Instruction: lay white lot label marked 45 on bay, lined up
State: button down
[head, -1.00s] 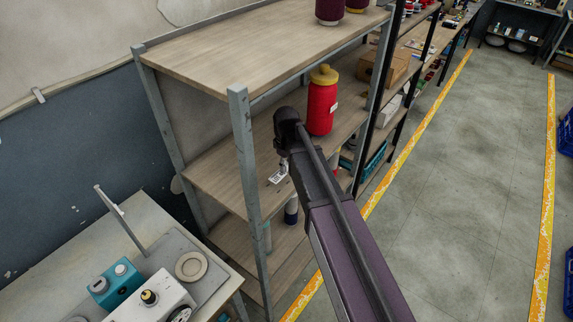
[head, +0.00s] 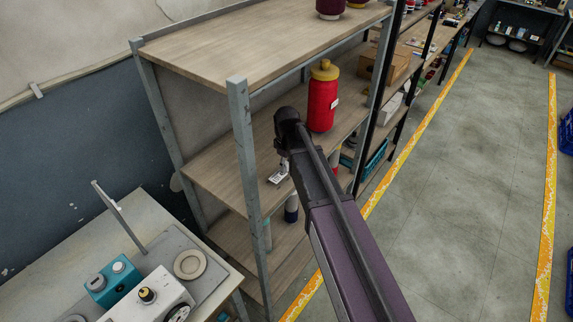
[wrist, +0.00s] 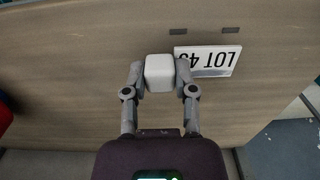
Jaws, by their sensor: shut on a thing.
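The white lot label (wrist: 207,60) is a flat plate with black text that reads upside down as LOT 45, though the last digit is not sharp. A white block (wrist: 159,72) sits at its edge and looks to be its grip. My gripper (wrist: 159,75) is shut on this block, one finger on each side. In the head view the label (head: 277,178) is low over the middle shelf board (head: 222,172), below my gripper (head: 284,163). I cannot tell whether it touches the board. Two short dark marks (wrist: 177,31) on the board, beyond the label, may belong to the bay.
A red bottle with a yellow cap (head: 322,98) stands on the same shelf, behind my gripper. A grey post (head: 245,150) rises at the shelf's near corner, and the upper board (head: 245,45) is overhead. The shelf left of the label is bare.

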jog(key=shift+f+b, duration=0.7)
jog(key=shift+f, duration=0.1)
dwell(1.0)
jog(key=shift+c, duration=1.7)
grip_release()
jog(key=shift+a, duration=0.1)
jog(key=shift+r, duration=0.2)
notch_tip(320, 180, up, 9)
jog(key=p, duration=0.9)
jog(key=shift+r+p, duration=0.2)
jog(key=shift+p, duration=0.2)
